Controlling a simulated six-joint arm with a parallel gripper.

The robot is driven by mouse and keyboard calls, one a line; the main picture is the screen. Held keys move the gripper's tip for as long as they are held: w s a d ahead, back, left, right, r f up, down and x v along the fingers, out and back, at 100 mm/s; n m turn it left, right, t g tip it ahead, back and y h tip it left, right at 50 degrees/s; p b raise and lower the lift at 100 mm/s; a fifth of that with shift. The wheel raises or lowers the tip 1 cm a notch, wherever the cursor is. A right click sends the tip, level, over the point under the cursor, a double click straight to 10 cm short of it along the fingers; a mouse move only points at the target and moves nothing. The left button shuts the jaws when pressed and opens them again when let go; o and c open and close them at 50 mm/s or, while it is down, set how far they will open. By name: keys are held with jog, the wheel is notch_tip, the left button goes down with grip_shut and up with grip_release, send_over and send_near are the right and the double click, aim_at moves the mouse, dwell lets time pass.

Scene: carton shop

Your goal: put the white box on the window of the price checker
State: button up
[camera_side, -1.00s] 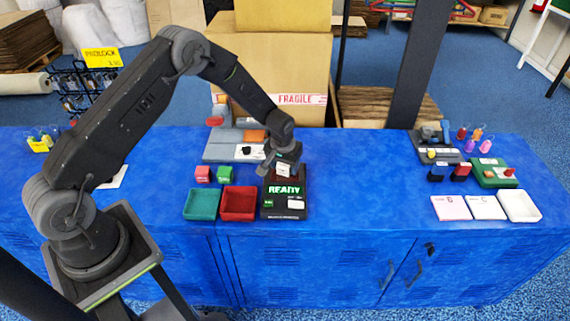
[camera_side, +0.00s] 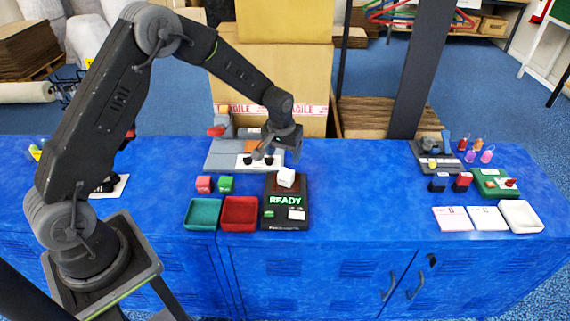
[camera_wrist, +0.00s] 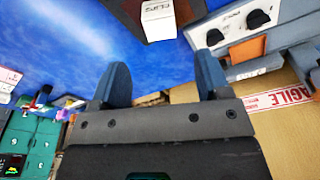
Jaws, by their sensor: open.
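The white box (camera_side: 286,177) rests on the upper part of the black price checker (camera_side: 285,225), over its window area. The checker's display reads READY in green. The box hides most of the window. In the wrist view the white box (camera_wrist: 159,20) shows the word CLIPS at the top edge, with a strip of the dark checker (camera_wrist: 183,12) beside it. My gripper (camera_side: 264,157) is open and empty, behind and above the box, apart from it. In the wrist view my gripper (camera_wrist: 162,64) shows two spread fingers with nothing between them.
A grey device with a white panel (camera_side: 243,164) stands just behind the checker, close under my gripper. Red (camera_side: 239,228) and teal (camera_side: 202,228) trays lie left of the checker, with small red and green cubes behind.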

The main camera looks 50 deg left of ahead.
jog(key=s+d+r+m+t, duration=0.1)
jog(key=s+d+r, duration=0.1)
jog(key=s+r, duration=0.5)
jog(key=s+d+r+m+t, duration=0.1)
jog(key=s+r, duration=0.3)
jog(key=r, duration=0.7)
jog(key=s+d+r+m+t, duration=0.1)
jog(key=s+r, duration=0.2)
jog(key=s, duration=0.6)
jog(key=s+d+r+m+t, duration=0.1)
jog(key=s+d+r, duration=0.1)
jog(key=s, duration=0.7)
jog(key=shift+s+d+r+m+h, duration=0.2)
jog(key=shift+s+r+m+h, duration=0.1)
jog(key=shift+s+r, duration=0.15)
